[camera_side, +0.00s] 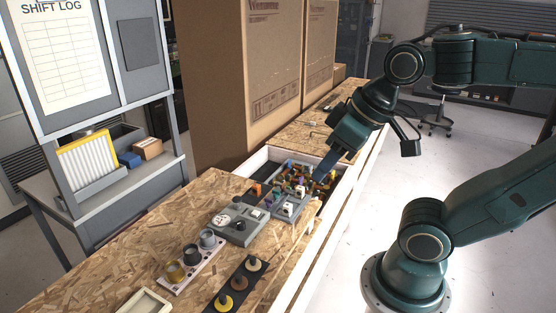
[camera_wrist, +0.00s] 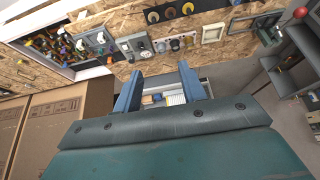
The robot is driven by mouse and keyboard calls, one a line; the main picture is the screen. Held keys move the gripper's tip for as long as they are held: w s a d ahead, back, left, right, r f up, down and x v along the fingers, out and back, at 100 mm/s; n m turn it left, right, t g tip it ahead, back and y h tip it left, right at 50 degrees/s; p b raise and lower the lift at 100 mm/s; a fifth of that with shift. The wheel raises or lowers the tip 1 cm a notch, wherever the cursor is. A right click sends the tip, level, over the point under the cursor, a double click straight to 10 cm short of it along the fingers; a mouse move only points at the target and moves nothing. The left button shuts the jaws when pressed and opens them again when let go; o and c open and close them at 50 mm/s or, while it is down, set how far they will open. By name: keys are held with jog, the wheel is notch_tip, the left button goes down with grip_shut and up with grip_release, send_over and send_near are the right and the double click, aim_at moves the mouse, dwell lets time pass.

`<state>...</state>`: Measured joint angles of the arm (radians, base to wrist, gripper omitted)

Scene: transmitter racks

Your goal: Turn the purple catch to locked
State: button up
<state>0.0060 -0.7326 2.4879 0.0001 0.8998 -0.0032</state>
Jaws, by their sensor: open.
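A small purple piece (camera_wrist: 80,45), which looks like the catch, shows at the edge of a grey panel (camera_wrist: 98,40) in the wrist view. The panel also shows in the side view (camera_side: 289,208), with small coloured and white parts on it. The catch is too small for me to tell which way it is turned. My gripper (camera_wrist: 158,76) is open, with its two blue fingers apart and nothing between them. In the side view my gripper (camera_side: 324,168) is above the bench, near the far end of the panel and apart from it.
A bin of mixed coloured parts (camera_side: 321,182) lies beside the panel. Tall cardboard boxes (camera_side: 245,75) stand behind.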

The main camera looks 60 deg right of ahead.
jog(key=w+d+f+m+g, duration=0.15)
jog(key=w+d, duration=0.35)
jog(key=w, duration=0.5)
jog(key=w+d+f+g, duration=0.2)
jog(key=w+d, duration=0.4)
jog(key=w, duration=0.4)
jog(key=w+d+f+g, duration=0.1)
jog(key=w+d+f, duration=0.3)
jog(key=d+f, duration=0.3)
jog(key=w+d+f+m+g, duration=0.1)
jog(key=w+d+f, duration=0.3)
jog(key=d+f, duration=0.4)
notch_tip(320, 180, down, 4)
jog(key=shift+d+f, duration=0.1)
jog(key=shift+d, duration=0.2)
jog(key=shift+f+m, duration=0.1)
jog(key=shift+m, duration=0.15)
notch_tip(320, 180, down, 14)
jog(key=shift+r, duration=0.25)
